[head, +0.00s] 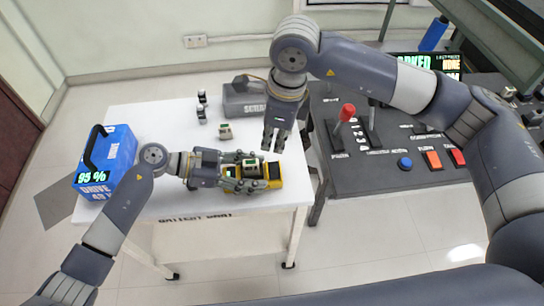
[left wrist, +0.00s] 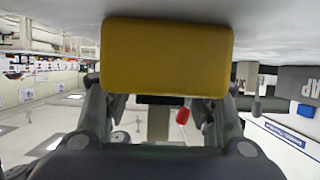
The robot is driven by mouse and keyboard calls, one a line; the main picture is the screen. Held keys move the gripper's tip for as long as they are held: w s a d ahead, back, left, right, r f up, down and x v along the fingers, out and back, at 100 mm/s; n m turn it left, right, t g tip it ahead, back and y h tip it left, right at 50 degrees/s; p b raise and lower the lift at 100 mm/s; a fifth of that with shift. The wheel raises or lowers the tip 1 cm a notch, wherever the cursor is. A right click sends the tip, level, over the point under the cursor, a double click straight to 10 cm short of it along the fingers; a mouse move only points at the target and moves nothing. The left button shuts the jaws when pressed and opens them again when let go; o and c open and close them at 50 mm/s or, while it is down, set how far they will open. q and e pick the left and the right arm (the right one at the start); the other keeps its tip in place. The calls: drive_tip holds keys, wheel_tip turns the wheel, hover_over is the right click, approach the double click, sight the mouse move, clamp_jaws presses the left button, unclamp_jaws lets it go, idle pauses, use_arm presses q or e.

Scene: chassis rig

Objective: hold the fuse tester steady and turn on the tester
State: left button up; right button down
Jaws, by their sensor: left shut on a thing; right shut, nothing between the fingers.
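The yellow fuse tester (head: 276,184) lies on the white table near its right front edge. My left gripper (head: 252,170) is shut on the fuse tester, reaching in from the left. The tester's yellow face fills the top middle of the left wrist view (left wrist: 167,57), between the fingers. A small light-coloured block with a green top (head: 250,168) shows at the tester, between the left fingers. My right gripper (head: 273,140) is shut and empty, pointing down above and just behind the tester, apart from it. The tester's switch cannot be made out.
A blue drive battery box (head: 108,155) stands at the left of the white table (head: 180,125). A grey scrap bin (head: 244,102) and several small fuse-like pieces (head: 224,131) are at the back. A dark control console (head: 390,165) with a red-knobbed lever (head: 346,113) stands close on the right.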

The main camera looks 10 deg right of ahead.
drive_tip(key=d+r+m+y, duration=0.1)
drive_tip(key=d+m+y, duration=0.2)
drive_tip(key=m, duration=1.3)
drive_tip(key=d+r+m+y, duration=0.2)
drive_tip(key=d+m+y, duration=0.2)
drive_tip(key=m, duration=1.2)
drive_tip(key=shift+w+d+r+y, duration=0.2)
drive_tip(key=shift+d+y, duration=0.1)
drive_tip(key=shift+d, duration=0.3)
drive_tip(key=shift+t, duration=0.3)
